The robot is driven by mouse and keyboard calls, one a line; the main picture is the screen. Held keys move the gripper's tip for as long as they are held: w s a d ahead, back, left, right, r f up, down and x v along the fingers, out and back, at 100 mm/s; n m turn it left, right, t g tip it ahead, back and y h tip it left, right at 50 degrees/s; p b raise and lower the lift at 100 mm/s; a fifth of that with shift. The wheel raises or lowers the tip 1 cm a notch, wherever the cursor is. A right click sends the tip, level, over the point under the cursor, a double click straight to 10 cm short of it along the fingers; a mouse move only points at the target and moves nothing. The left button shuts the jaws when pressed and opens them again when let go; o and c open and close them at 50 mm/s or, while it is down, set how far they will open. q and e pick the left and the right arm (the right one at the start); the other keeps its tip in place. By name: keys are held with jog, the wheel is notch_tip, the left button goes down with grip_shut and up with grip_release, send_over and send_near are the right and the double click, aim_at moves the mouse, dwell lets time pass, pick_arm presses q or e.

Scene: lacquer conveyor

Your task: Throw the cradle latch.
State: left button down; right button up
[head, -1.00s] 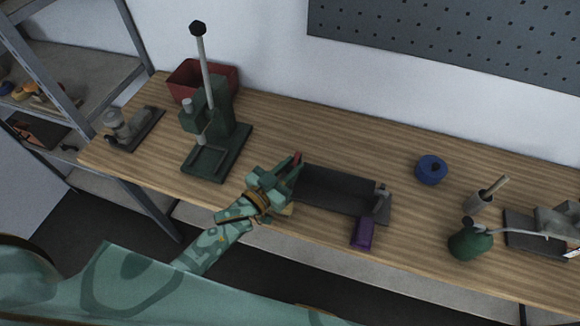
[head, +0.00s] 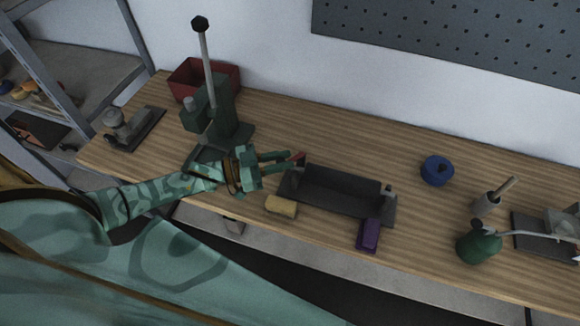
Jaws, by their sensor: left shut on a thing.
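The dark grey cradle (head: 338,187) lies on the wooden bench at the middle, an open trough with raised ends. A small red-tipped latch lever (head: 299,157) stands at its left end. My left gripper (head: 294,161) comes in from the left and its fingers are shut on the lever, hiding most of it. Its exact tilt is hard to tell. My right gripper is not in view.
A yellow block (head: 281,205) and a purple block (head: 368,234) lie on the near side of the bench (head: 310,270). A green press (head: 222,118) stands behind my left wrist. A blue round container (head: 436,170) and a green oil can (head: 478,243) stand to the right.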

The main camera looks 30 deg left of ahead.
pick_arm(q)
jog(key=shift+w+a+m+g+h+b, duration=0.2)
jog(key=shift+a+m+g+h+b, duration=0.1)
jog(key=shift+m+g+h+b, duration=0.25)
jog(key=shift+w+a+m+g+h+b, duration=0.15)
jog(key=shift+a+m+g+h+b, duration=0.2)
jog(key=shift+m+g+b, duration=0.35)
jog(key=c, duration=1.3)
grip_release()
jog(key=shift+d, duration=0.1)
jog(key=shift+b+v, duration=1.1)
jog(key=shift+v, duration=7.1)
jog(key=shift+w, duration=0.1)
jog(key=shift+c, duration=0.3)
